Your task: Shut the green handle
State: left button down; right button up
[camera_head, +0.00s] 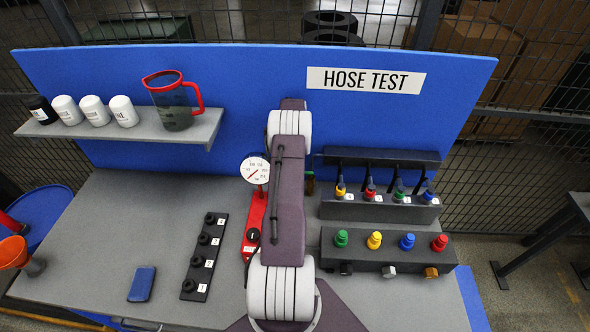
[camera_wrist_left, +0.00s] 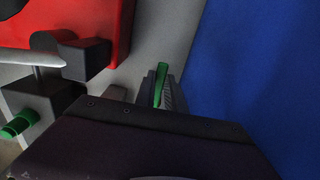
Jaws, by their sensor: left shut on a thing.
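The green handle (camera_wrist_left: 160,84) shows in the left wrist view as a narrow green bar between the fingers of my left gripper (camera_wrist_left: 160,92). The gripper is shut on it. In the head view my arm runs up the middle of the bench and hides the gripper. A small green piece (camera_head: 311,187) shows at the arm's right edge; I cannot tell whether it is the handle. My right gripper is in neither view.
A red pump (camera_head: 254,222) with a round gauge (camera_head: 256,169) stands left of my arm. Coloured connectors on dark blocks (camera_head: 385,212) stand to the right. A shelf (camera_head: 150,132) holds a jug and several small containers. A blue phone-like object (camera_head: 142,284) lies front left.

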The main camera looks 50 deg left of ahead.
pick_arm(q)
jog(key=shift+d+f, duration=0.15)
jog(key=shift+f, duration=0.05)
dwell(0.3)
jog(key=c, duration=1.5)
grip_release()
jog(key=shift+o, duration=0.5)
jog(key=shift+a+r, duration=0.15)
jog(key=shift+a, duration=0.05)
notch_tip(320, 180, up, 9)
jog(key=b, duration=0.1)
jog(key=shift+w, duration=0.1)
